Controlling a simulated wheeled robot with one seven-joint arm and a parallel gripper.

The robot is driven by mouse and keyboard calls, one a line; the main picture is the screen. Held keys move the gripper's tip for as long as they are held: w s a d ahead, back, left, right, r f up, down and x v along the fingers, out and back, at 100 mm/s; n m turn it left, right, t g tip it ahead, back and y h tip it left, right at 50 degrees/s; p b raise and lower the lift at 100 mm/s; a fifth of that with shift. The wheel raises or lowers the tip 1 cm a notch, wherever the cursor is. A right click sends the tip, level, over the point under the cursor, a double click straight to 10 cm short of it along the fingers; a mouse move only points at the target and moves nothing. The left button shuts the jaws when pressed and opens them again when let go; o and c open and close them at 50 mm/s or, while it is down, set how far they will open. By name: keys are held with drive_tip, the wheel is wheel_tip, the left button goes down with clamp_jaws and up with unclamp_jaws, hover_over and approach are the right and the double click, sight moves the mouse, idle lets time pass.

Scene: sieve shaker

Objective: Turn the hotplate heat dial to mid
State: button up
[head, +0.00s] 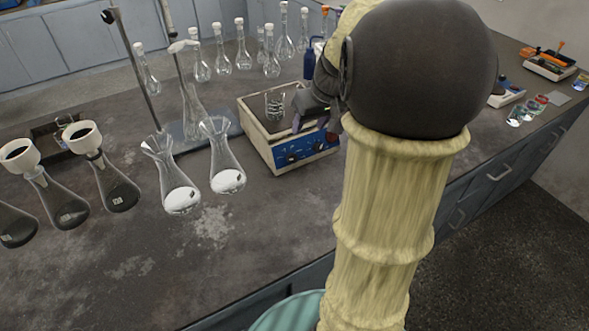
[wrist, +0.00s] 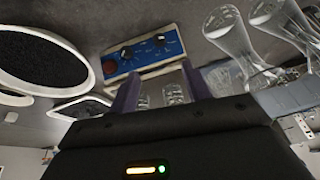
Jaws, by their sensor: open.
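The hotplate (head: 262,128) is a pale box with a blue front panel, standing on the dark bench in the head view. The blue panel (wrist: 171,46) also shows in the wrist view, with two dark dials (wrist: 127,52) (wrist: 160,40) and a red round part (wrist: 110,67). I cannot tell which dial is the heat dial, nor read its setting. A coiled glass-like piece (head: 275,105) is on the hotplate's top. My gripper (wrist: 160,80) is open, its two purple fingers apart with nothing held between them. In the head view it is at the hotplate's right front, partly hidden by my arm.
Two flasks with white contents (head: 181,190) (head: 228,175) stand left of the hotplate. Flasks with white funnels (head: 84,138) are farther left. Several glass flasks (head: 243,52) stand behind. A stand rod (head: 135,65) rises at the back left. The front bench (head: 230,250) is clear.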

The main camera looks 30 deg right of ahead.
sight(293, 158)
drive_tip(key=shift+d+r, duration=0.15)
drive_tip(key=shift+d, duration=0.05)
drive_tip(key=shift+w, duration=0.1)
drive_tip(key=b+x, duration=0.1)
drive_tip(key=x, duration=1.6)
drive_tip(key=shift+w+a, duration=0.1)
drive_tip(key=shift+w, duration=0.05)
drive_tip(key=shift+c, duration=0.2)
drive_tip(key=c, duration=1)
